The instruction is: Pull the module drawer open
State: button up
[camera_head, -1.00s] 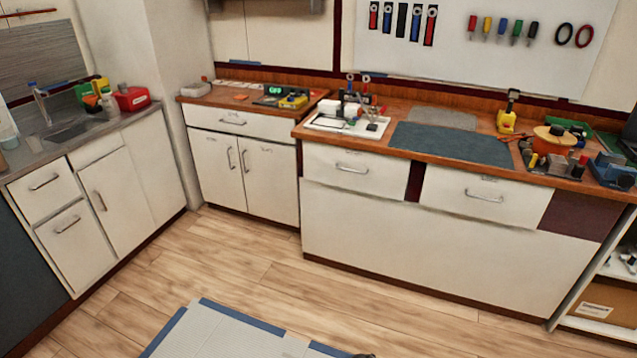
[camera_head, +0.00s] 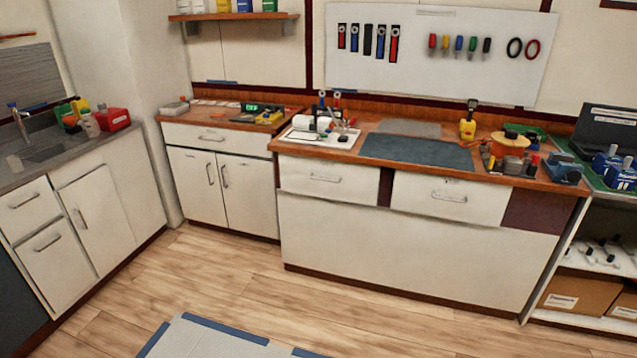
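Several drawers show, all shut, and I cannot tell which is the module drawer. Under the long workbench are a left white drawer (camera_head: 328,177) and a right white drawer (camera_head: 449,197), each with a metal bar handle and a small label too small to read. The shorter bench at left has one wide drawer (camera_head: 218,138) above two doors. The sink cabinet has a drawer (camera_head: 27,205) at far left. My gripper is not in view.
The wooden floor (camera_head: 230,270) before the benches is clear. A grey and blue mat (camera_head: 215,340) lies at the bottom. The workbench top holds a dark mat (camera_head: 415,151), tools and a spool. Open shelves with boxes (camera_head: 583,290) stand at right.

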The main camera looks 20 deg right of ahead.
aim_at(352, 182)
jog(key=z, duration=0.15)
jog(key=i, duration=1.1)
jog(key=u, duration=0.75)
jog(key=i, duration=0.3)
jog(key=u, duration=0.2)
